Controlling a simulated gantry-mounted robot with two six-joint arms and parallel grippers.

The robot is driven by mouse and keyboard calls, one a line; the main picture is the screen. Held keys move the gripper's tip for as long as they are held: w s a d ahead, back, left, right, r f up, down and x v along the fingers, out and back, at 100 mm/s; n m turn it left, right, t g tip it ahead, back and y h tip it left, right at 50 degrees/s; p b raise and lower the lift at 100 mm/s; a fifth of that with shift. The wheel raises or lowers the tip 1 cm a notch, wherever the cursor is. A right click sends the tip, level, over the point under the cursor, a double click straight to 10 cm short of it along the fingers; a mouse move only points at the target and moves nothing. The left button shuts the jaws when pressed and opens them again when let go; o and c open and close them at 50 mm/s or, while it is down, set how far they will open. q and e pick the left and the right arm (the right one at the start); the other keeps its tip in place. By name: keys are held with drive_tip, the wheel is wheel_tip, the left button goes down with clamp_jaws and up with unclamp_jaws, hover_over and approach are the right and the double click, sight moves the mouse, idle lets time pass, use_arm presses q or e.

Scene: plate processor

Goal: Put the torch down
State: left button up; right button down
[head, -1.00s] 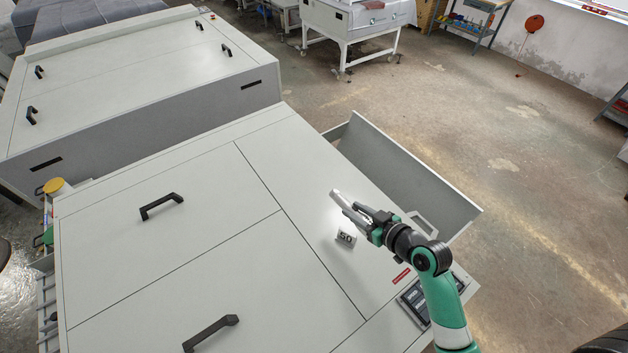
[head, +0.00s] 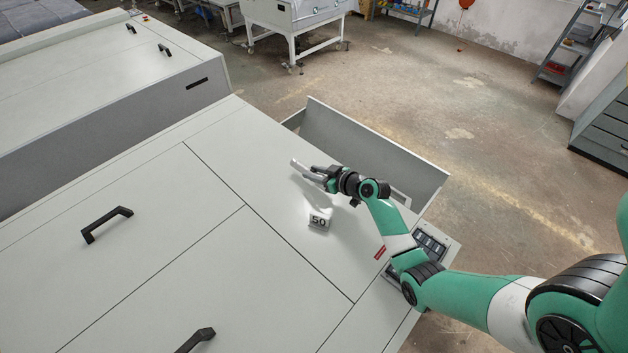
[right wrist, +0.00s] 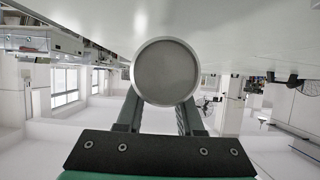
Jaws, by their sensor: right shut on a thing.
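The torch (head: 298,164) is a slim silver cylinder, held tilted over the right part of the white machine's top in the head view. My right gripper (head: 319,175) is shut on it, and its front end sticks out past the fingers. In the right wrist view, the torch's round grey end (right wrist: 165,72) faces the camera between the dark green fingers. I cannot tell whether the torch touches the machine top (head: 262,172). My left gripper is not in view.
A small block marked 50 (head: 319,222) stands on the top near the gripper. Black handles (head: 107,224) rise from the panels to the left. A raised grey panel (head: 370,150) lies beyond the far right edge, and a control panel (head: 430,243) is at the right. The surface left of the torch is clear.

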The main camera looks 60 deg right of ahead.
wheel_tip(320, 180, down, 3)
drive_tip(key=shift+r, duration=0.1)
drive_tip(key=c, duration=0.5)
unclamp_jaws()
drive_tip(key=shift+c, duration=0.2)
